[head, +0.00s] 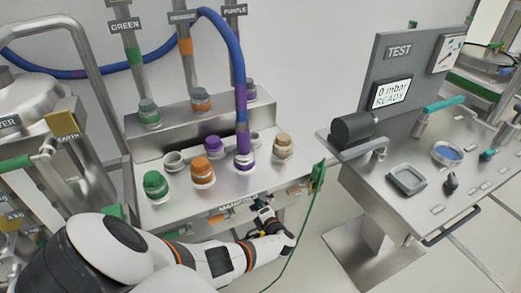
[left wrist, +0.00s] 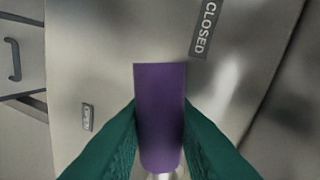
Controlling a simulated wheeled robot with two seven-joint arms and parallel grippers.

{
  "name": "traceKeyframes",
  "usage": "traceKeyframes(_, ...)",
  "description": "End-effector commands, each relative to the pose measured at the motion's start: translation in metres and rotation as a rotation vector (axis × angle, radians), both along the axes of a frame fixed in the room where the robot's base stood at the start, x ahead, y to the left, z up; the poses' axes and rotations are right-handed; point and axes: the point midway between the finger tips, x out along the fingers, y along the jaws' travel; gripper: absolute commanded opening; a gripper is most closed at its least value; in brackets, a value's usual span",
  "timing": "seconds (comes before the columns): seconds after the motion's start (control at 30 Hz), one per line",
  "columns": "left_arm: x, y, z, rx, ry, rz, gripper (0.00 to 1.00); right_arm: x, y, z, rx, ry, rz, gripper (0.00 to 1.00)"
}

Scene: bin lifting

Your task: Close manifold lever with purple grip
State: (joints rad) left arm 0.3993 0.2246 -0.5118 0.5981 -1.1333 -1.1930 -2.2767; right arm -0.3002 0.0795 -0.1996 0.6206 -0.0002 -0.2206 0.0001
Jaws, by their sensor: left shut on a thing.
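The lever's purple grip (left wrist: 160,115) stands in the middle of the left wrist view, with a bit of bare metal at its lower end. The green fingers of my left gripper (left wrist: 160,140) press on it from both sides, so the gripper is shut on it. A plate marked CLOSED (left wrist: 203,28) lies on the metal panel beyond the grip's upper right. In the head view my left gripper (head: 266,217) is at the front face of the manifold bench (head: 235,194), below its top. The purple grip cannot be made out there. My right gripper is not in view.
Capped ports stand on the manifold, among them an orange one (head: 202,170) and a green one (head: 155,184). A blue hose (head: 238,60) drops to a purple coupling (head: 243,160). A green cable (head: 309,215) hangs right of the gripper. A test bench (head: 440,185) stands at the right.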

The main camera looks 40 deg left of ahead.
Motion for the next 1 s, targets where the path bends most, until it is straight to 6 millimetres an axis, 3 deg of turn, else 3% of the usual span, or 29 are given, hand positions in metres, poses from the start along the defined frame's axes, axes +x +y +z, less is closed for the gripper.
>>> traceKeyframes(0.1,0.000,-0.001,0.007,0.032,0.076,0.000,0.00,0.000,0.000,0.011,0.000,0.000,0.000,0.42)
traceKeyframes(0.4,-0.001,0.000,0.011,0.082,0.196,-0.002,0.00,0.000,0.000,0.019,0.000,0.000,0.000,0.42)
traceKeyframes(1.0,-0.001,0.000,0.012,0.096,0.229,0.000,0.00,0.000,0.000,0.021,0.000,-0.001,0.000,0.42)
